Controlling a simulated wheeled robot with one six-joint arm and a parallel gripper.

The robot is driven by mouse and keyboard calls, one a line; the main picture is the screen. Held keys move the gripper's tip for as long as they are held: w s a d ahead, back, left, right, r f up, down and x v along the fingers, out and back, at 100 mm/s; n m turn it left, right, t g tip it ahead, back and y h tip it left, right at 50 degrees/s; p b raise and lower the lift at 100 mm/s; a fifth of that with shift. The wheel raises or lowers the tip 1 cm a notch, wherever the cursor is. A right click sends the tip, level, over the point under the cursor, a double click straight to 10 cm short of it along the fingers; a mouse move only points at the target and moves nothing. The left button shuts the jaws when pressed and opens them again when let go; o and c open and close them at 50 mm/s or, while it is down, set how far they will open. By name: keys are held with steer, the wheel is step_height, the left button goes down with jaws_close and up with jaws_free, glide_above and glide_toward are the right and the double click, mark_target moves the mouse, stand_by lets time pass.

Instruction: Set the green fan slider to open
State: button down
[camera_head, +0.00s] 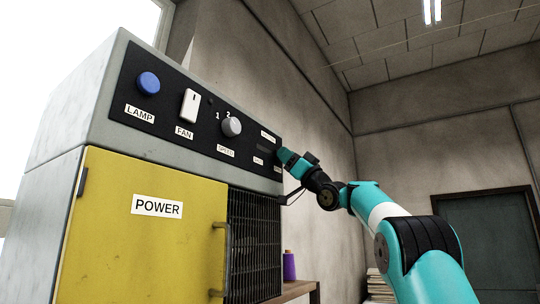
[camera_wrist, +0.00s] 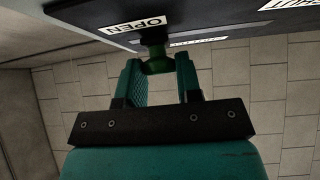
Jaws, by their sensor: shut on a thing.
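The green fan slider (camera_wrist: 153,51) shows in the wrist view as a green knob on a dark stem on the black panel. It stands right by the OPEN label (camera_wrist: 137,25), which appears upside down; the SHUT label (camera_wrist: 291,4) is far to the right. My gripper (camera_wrist: 158,68) is shut on the slider's knob, which sits between the fingertips. In the head view my gripper (camera_head: 282,156) is at the panel's right end, and it hides the slider there. The slider's small labels there are too small to read.
The control panel also carries a blue LAMP button (camera_head: 148,82), a white FAN switch (camera_head: 190,105) and a grey SPEED knob (camera_head: 232,127). Below are a yellow POWER door (camera_head: 130,250) with a handle and a dark grille (camera_head: 254,245). A purple bottle (camera_head: 289,265) stands on a shelf.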

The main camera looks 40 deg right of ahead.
steer(key=shift+w+d+r, duration=0.1)
steer(key=shift+d, duration=0.55)
steer(key=c, duration=0.8)
jaws_free()
steer(key=shift+d, duration=0.15)
steer(key=shift+w+a, duration=0.1)
steer(key=shift+a, duration=0.1)
steer(key=b+v, duration=1.3)
steer(key=v, duration=0.4)
steer(key=shift+f+b, duration=0.2)
steer(key=shift+b, duration=0.1)
